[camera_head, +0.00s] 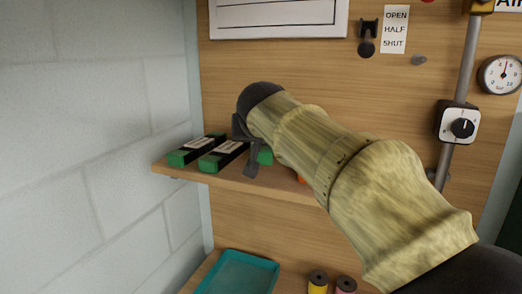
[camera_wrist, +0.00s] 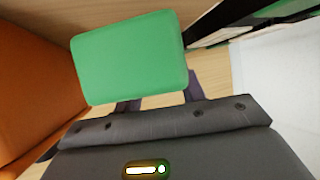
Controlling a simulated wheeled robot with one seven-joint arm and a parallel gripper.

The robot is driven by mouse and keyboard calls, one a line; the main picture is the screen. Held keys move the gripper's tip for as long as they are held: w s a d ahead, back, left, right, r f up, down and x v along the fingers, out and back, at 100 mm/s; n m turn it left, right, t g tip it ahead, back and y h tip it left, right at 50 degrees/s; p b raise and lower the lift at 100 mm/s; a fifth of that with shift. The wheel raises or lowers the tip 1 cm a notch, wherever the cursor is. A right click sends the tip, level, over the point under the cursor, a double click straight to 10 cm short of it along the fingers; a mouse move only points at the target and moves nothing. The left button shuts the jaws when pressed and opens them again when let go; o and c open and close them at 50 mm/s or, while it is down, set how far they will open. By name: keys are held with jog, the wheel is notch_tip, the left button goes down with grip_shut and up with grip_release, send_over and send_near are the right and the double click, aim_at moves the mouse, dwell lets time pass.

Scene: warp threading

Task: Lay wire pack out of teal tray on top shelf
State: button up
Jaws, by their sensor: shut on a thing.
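My gripper (camera_head: 253,160) is over the top shelf (camera_head: 228,185), its fingers pointing down. It is shut on a green block-shaped thing, seen end-on in the wrist view (camera_wrist: 130,58) and as a small green patch beside the finger in the head view (camera_head: 265,156). I take it to be the wire pack; most of it is hidden by my gripper and arm. It is at shelf height, but I cannot tell whether it touches the board. The teal tray (camera_head: 240,256) is below the shelf, and its visible part looks empty.
Two black packs with green ends and white labels, a left one (camera_head: 197,148) and a right one (camera_head: 222,153), lie on the shelf left of my gripper. An orange thing (camera_wrist: 35,85) stands close on the other side. Two spools (camera_head: 318,281) stand right of the tray.

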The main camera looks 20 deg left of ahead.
aim_at(261, 150)
jog(key=shift+f, duration=1.55)
jog(key=shift+f, duration=0.15)
jog(key=o, duration=1.3)
jog(key=shift+s, duration=0.3)
jog(key=b+v, duration=0.5)
jog(key=v, duration=0.6)
jog(key=shift+s+d+r, duration=0.15)
jog(key=shift+s+r, duration=0.05)
jog(key=shift+r, duration=0.1)
jog(key=shift+f, duration=0.1)
